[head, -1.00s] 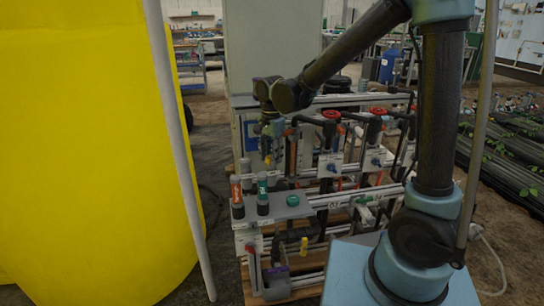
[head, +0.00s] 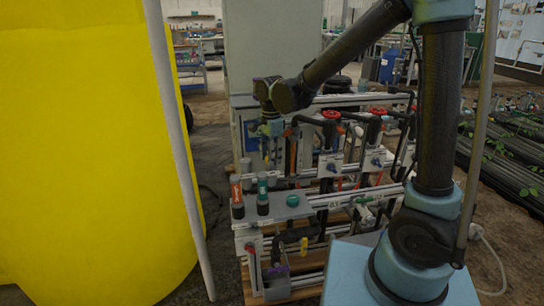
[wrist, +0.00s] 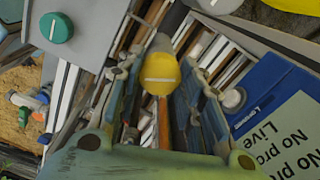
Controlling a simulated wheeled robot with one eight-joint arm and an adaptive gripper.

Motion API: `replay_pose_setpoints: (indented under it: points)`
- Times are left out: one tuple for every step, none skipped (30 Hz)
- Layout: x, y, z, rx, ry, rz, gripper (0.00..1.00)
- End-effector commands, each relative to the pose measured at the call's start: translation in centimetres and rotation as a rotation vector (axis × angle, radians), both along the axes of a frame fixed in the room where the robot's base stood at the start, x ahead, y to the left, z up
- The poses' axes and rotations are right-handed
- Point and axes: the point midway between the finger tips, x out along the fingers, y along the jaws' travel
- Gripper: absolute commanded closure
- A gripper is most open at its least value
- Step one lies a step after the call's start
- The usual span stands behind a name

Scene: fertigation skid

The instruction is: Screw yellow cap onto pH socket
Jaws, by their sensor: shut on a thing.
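The yellow cap (wrist: 160,74), with a white line across its face, sits between the two fingers of my gripper (wrist: 158,98) in the wrist view. The gripper is shut on it. A grey cylinder (wrist: 174,17) shows just beyond the cap; I cannot tell whether it is the pH socket or whether the cap touches it. In the head view my gripper (head: 270,150) points down at the left end of the skid, above and behind the bottles. The cap is too small to make out there.
Red-handled valves (head: 331,115) and pipes stand to the right. A large yellow tank (head: 90,150) and a slanted pole (head: 180,140) stand at left.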

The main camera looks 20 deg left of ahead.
Motion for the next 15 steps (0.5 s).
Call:
replay_pose_setpoints:
  points:
    - [-0.03,-0.05,-0.01,-0.001,0.000,-0.032,0.94]
    - [-0.03,-0.05,-0.01,-0.001,0.000,-0.056,0.94]
    - [-0.03,-0.05,-0.01,-0.001,0.001,-0.093,0.94]
    - [-0.03,-0.05,-0.01,-0.001,0.001,-0.119,0.94]
    - [-0.03,-0.05,-0.01,-0.002,0.000,-0.143,0.94]
    - [-0.04,-0.04,-0.01,-0.002,0.000,-0.173,0.94]
    - [-0.03,-0.05,-0.01,-0.001,0.001,-0.192,0.94]
    - [-0.04,-0.04,-0.01,-0.001,0.001,-0.207,0.94]
    - [-0.05,-0.05,-0.01,-0.001,0.001,-0.222,0.94]
    - [-0.04,-0.06,-0.01,-0.001,0.001,-0.229,0.94]
    - [-0.04,-0.04,-0.01,-0.001,0.001,-0.233,0.94]
    - [-0.03,-0.05,-0.01,-0.001,0.001,-0.236,0.94]
    - [-0.03,-0.05,-0.01,-0.001,0.001,-0.235,0.94]
    - [-0.03,-0.05,-0.01,-0.001,0.001,-0.235,0.94]
    - [-0.03,-0.05,-0.01,-0.001,0.001,-0.235,0.94]
